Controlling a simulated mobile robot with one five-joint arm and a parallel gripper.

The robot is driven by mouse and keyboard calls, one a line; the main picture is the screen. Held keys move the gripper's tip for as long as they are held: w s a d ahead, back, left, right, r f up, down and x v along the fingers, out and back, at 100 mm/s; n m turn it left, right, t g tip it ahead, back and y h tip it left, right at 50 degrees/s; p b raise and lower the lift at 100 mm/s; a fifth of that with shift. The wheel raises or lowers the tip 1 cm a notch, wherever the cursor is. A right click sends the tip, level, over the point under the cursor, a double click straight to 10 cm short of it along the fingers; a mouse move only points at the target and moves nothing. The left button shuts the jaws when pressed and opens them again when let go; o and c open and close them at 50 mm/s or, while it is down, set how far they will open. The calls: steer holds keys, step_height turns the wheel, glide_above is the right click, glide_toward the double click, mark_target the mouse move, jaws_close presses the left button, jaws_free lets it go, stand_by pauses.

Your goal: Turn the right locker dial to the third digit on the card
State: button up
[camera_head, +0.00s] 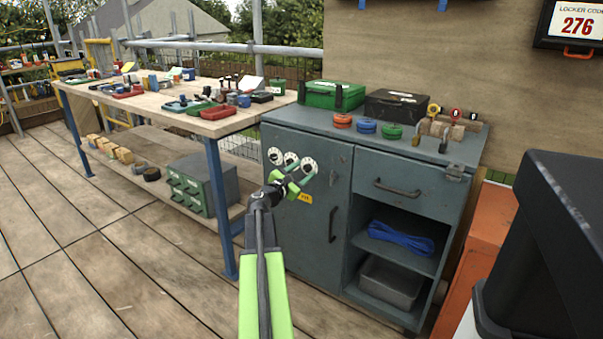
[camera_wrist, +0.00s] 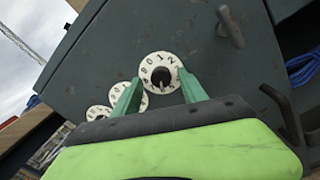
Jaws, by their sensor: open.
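The code card (camera_head: 577,24) at the upper right reads 276, so its third digit is 6. Three white number dials sit in a row on the grey locker door. The right dial (camera_head: 309,167) is partly behind my gripper (camera_head: 296,178). In the wrist view the right dial (camera_wrist: 160,58) shows 0, 1 and 2 along its upper rim, with a dark knob at its centre. My gripper (camera_wrist: 158,76) is open, its green fingers on either side of this dial's lower part. I cannot tell whether they touch it. The other two dials (camera_wrist: 98,113) (camera_wrist: 118,92) lie lower left.
The locker (camera_head: 370,130) has a door handle (camera_head: 333,224), a key-like lever (camera_wrist: 230,25) near the dials and an open shelf with blue rope (camera_head: 401,237). A workbench (camera_head: 190,112) with tools stands at left. An orange cabinet (camera_head: 478,250) is at right.

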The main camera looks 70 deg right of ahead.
steer(key=shift+a, duration=0.15)
steer(key=v, duration=1.7)
steer(key=shift+w, duration=0.1)
